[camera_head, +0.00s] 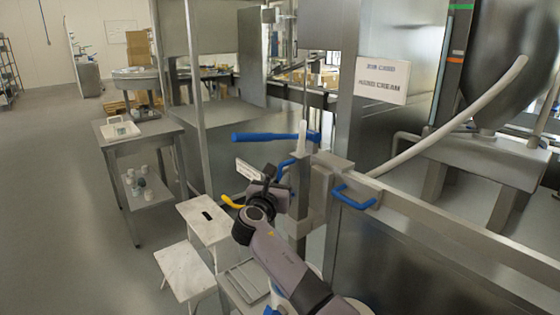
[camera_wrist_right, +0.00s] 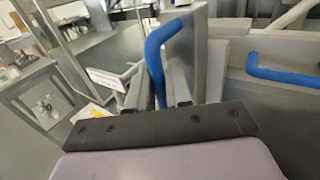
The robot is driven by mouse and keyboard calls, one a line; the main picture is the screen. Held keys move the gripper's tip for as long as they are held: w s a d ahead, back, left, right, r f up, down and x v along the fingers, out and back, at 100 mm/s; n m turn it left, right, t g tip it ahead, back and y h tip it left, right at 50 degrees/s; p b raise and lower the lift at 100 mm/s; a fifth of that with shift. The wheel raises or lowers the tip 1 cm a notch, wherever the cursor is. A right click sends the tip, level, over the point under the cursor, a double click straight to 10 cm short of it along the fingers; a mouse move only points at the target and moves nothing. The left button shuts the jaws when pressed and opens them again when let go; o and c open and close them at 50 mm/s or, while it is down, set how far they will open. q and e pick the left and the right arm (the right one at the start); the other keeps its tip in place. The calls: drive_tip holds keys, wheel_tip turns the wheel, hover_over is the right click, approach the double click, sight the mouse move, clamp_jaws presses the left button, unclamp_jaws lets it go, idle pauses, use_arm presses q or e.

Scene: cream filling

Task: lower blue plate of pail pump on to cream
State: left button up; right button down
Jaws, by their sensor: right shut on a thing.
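My right gripper (camera_head: 277,181) is at the metal pump column (camera_head: 303,190), shut on a bent blue handle (camera_head: 285,166) on the column's left side. In the right wrist view the blue handle (camera_wrist_right: 158,52) rises from between the two fingers (camera_wrist_right: 157,90). A second blue handle (camera_head: 352,197) is on the column's right side, with nothing holding it; it also shows in the right wrist view (camera_wrist_right: 282,77). I cannot make out the pump's blue plate or the cream; my arm covers much of the area below. My left gripper is not in view.
A long blue lever (camera_head: 265,136) sticks out left above the column. A white step stool (camera_head: 188,268) stands to the left. Farther left is a metal table (camera_head: 130,140) with small jars on its shelf. A sign (camera_head: 383,80) reads hand cream. Open floor lies at left.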

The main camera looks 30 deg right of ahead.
wheel_tip(320, 180, down, 2)
drive_tip(key=shift+f, duration=0.2)
drive_tip(key=shift+s+a+f, duration=0.1)
drive_tip(key=shift+f, duration=0.4)
drive_tip(key=c, duration=1.2)
unclamp_jaws()
drive_tip(key=shift+f, duration=0.1)
drive_tip(key=shift+r, duration=0.25)
drive_tip(key=v, duration=0.7)
drive_tip(key=shift+f, duration=0.1)
